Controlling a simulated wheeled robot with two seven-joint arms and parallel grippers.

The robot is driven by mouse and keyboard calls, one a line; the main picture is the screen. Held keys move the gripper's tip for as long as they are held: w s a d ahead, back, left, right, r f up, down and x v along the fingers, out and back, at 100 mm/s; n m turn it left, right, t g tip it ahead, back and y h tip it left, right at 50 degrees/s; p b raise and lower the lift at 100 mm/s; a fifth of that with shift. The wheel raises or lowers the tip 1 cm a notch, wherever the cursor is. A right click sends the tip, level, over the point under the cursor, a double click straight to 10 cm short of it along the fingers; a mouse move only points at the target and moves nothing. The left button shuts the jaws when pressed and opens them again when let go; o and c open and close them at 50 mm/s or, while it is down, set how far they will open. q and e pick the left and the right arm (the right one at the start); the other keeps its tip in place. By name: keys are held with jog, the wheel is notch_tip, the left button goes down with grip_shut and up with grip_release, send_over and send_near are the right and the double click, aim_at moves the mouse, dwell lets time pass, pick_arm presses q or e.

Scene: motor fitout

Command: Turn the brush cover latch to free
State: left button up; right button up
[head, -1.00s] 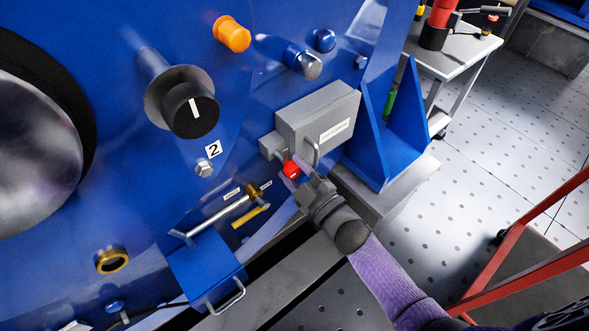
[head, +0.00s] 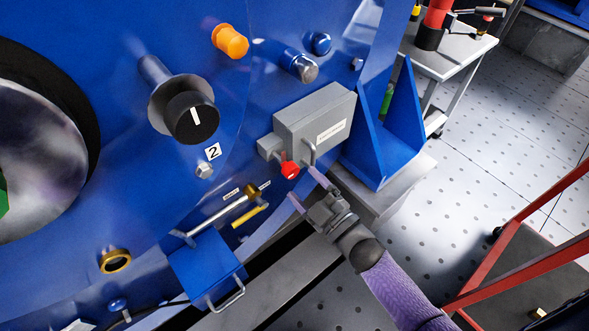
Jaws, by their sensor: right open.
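A grey box (head: 316,122) with a handle and a small label is fixed on the blue motor housing. A red knob (head: 290,170) sits at its lower left corner; I cannot read the label or tell whether this knob is the latch. A steel lever (head: 218,216) with a brass pivot lies below, between two small labels, above a blue box-shaped cover (head: 207,268) with a handle. My right gripper (head: 307,191) is open and empty, its fingers spread just below the red knob and apart from it. My left gripper is out of view.
A large black knob (head: 191,117) and an orange cap (head: 230,41) stick out above. A blue bracket (head: 385,135) stands right of the grey box.

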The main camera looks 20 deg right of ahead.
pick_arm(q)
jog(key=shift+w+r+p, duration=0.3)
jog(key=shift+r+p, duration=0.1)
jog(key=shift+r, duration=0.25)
pick_arm(e)
jog(key=v, duration=0.5)
jog(key=shift+s+d, duration=0.1)
jog(key=shift+s, duration=0.1)
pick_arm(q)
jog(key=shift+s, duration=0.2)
pick_arm(e)
jog(key=s+d+f+m+g+h+p, duration=0.3)
jog(key=s+f+m+g+h+p, duration=0.45)
jog(key=s+f, duration=0.5)
pick_arm(q)
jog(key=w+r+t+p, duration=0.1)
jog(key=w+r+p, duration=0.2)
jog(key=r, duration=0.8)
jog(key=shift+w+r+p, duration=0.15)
jog(key=shift+p, duration=0.55)
pick_arm(e)
jog(key=s+d+f+m+g, duration=0.1)
jog(key=s+g, duration=0.4)
jog(key=s, duration=0.7)
jog(key=s+d+f+m+g, duration=0.1)
jog(key=s+g, duration=0.5)
jog(key=s, duration=0.7)
jog(key=shift+s+f+m, duration=0.25)
jog(key=shift+s+m, duration=0.05)
jog(key=shift+m, duration=0.15)
